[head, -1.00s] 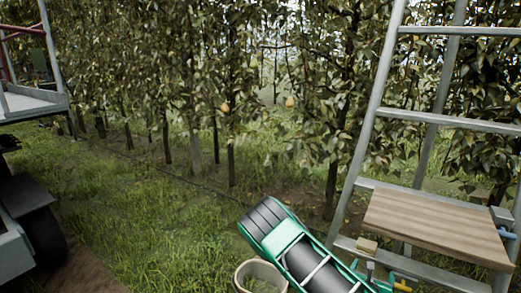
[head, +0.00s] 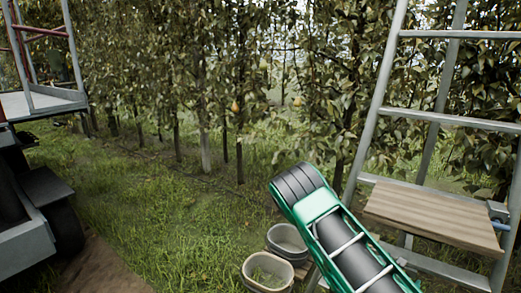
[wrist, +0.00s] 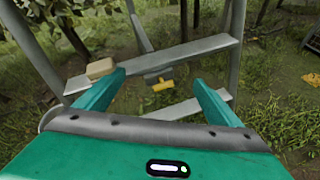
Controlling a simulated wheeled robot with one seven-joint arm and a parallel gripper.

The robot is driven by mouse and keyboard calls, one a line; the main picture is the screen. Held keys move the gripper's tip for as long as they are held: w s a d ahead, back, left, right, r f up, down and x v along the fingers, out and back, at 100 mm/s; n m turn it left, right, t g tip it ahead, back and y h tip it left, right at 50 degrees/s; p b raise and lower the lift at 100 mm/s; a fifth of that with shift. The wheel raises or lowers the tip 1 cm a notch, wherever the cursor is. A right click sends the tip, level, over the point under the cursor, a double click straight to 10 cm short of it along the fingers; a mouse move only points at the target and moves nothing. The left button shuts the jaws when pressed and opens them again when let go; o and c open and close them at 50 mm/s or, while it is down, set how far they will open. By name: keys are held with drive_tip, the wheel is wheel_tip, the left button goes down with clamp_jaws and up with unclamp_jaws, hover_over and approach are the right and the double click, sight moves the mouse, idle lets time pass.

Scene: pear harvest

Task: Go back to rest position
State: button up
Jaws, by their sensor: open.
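In the wrist view my gripper (wrist: 157,80) is open, with its two green fingers apart and nothing between the tips. Behind the fingers is a grey metal bar (wrist: 190,52) of a ladder-like frame. A tan block (wrist: 101,68) lies on its left end, near the left finger. In the head view my green and black arm reaches up from the bottom edge. The gripper's fingers do not show there.
A metal ladder (head: 381,100) with a wooden board (head: 430,212) stands at the right, close to my arm. A vehicle (head: 68,228) is at the left. Trees with pears (head: 235,107) line the back. Grass between is clear.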

drive_tip(key=s+d+r+m+g+y, duration=0.1)
drive_tip(key=s+d+r+m+g, duration=0.3)
drive_tip(key=s+m, duration=0.45)
drive_tip(key=s+d+r+m+g+y, duration=0.15)
drive_tip(key=s+r+m+g, duration=0.25)
drive_tip(key=s+r+m, duration=0.4)
drive_tip(key=s+a+r+m+y, duration=0.4)
drive_tip(key=s+a+r+m, duration=0.2)
drive_tip(key=s, duration=0.3)
drive_tip(key=s+a+r+m+g+y, duration=0.1)
drive_tip(key=s+a+r+m+y, duration=0.2)
drive_tip(key=s+a+r+m, duration=0.3)
drive_tip(key=s+r+m, duration=0.1)
drive_tip(key=s, duration=0.2)
drive_tip(key=shift+s+a+r+y, duration=0.25)
drive_tip(key=shift+a+y, duration=0.1)
